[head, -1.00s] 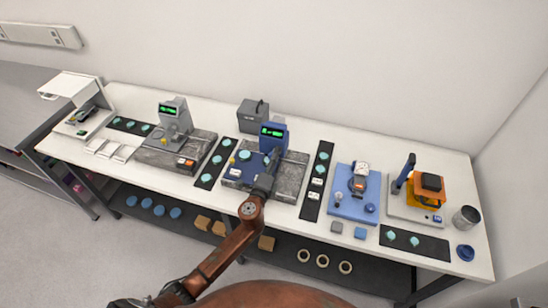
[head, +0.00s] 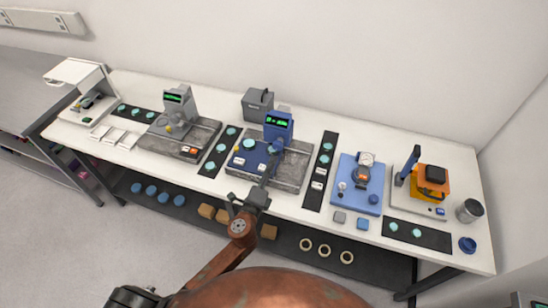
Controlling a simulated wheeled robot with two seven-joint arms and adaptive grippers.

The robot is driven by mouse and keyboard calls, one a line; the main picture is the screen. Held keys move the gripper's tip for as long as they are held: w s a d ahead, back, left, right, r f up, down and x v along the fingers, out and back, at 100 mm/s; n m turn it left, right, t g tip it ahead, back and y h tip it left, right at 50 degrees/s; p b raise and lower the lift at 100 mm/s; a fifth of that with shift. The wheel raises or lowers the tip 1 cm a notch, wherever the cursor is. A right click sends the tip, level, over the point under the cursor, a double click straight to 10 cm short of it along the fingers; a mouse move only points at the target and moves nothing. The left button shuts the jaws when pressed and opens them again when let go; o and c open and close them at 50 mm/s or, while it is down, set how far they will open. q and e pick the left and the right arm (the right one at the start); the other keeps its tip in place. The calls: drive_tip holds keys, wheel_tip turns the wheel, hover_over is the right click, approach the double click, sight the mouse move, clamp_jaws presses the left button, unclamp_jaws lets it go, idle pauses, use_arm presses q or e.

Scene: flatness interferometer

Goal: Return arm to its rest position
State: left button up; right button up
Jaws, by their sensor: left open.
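My left gripper (head: 264,181) is open and empty at the tip of the brown left arm, which comes in from the lower left. It is over the front edge of the white table (head: 435,252), just in front of the blue interferometer (head: 277,130) with its green display. A teal disc (head: 249,143) lies on the blue plate of that instrument. The gripper partly covers the front of the instrument's grey base (head: 291,172). My right gripper is not in view.
A grey instrument (head: 181,108) stands to the left on a granite base. Black mats with teal discs (head: 326,147) lie between instruments. A blue dial-gauge stand (head: 360,185) and an orange device (head: 430,182) stand to the right. Cardboard boxes and tape rolls (head: 324,250) lie on the lower shelf.

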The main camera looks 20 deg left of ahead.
use_arm(q)
drive_tip(key=shift+s, duration=0.7)
